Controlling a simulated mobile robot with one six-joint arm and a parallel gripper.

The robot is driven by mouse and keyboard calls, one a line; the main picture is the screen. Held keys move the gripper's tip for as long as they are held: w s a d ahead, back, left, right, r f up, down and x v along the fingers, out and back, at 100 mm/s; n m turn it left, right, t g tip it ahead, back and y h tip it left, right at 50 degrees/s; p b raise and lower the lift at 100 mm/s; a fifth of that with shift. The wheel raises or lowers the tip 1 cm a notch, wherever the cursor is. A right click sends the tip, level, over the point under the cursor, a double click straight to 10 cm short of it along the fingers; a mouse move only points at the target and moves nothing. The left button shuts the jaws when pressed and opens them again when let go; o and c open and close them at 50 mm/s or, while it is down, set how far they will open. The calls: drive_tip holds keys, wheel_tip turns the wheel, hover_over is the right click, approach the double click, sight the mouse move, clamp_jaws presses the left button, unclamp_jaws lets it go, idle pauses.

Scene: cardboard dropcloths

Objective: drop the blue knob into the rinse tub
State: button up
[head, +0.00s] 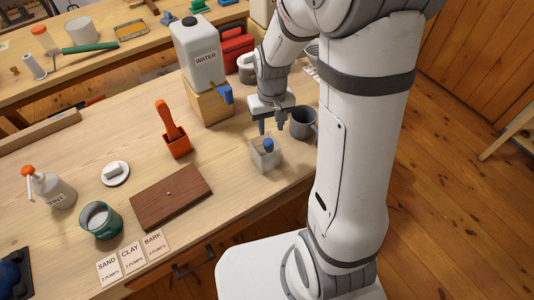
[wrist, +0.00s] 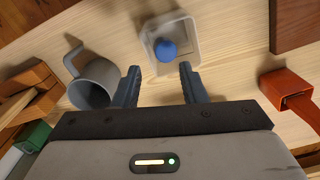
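The blue knob (head: 268,144) shows within the opening of a small, pale square tub (head: 265,160) near the bench's front right edge. In the wrist view the knob (wrist: 166,50) lies inside the outline of the tub (wrist: 185,28), toward the side nearer my fingers. I cannot tell how deep it sits. My gripper (head: 272,127) is pointed down just behind and above the tub. In the wrist view my gripper (wrist: 159,69) has its two dark fingers wide apart, with nothing between the tips. The knob is apart from both fingers.
A grey mug (head: 303,123) stands close to the right of my gripper. A water jug (head: 198,55) on a wooden block (head: 209,104) stands behind left. An orange-red holder (head: 176,145) and brown board (head: 171,197) lie left. Bare bench lies between tub and board.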

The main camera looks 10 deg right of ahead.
drive_tip(key=shift+o, duration=1.4)
drive_tip(key=shift+r, duration=0.1)
wheel_tip(320, 180, up, 8)
drive_tip(key=shift+f, duration=0.2)
drive_tip(key=s+r+t, duration=0.1)
drive_tip(key=s+r, duration=0.2)
drive_tip(key=s, duration=0.4)
drive_tip(key=s+r+t, duration=0.1)
drive_tip(key=s+r, duration=0.2)
drive_tip(key=s, duration=0.4)
drive_tip(key=shift+d+r+m+t, duration=0.25)
drive_tip(key=shift+d+m+t, duration=0.05)
drive_tip(key=shift+t, duration=0.1)
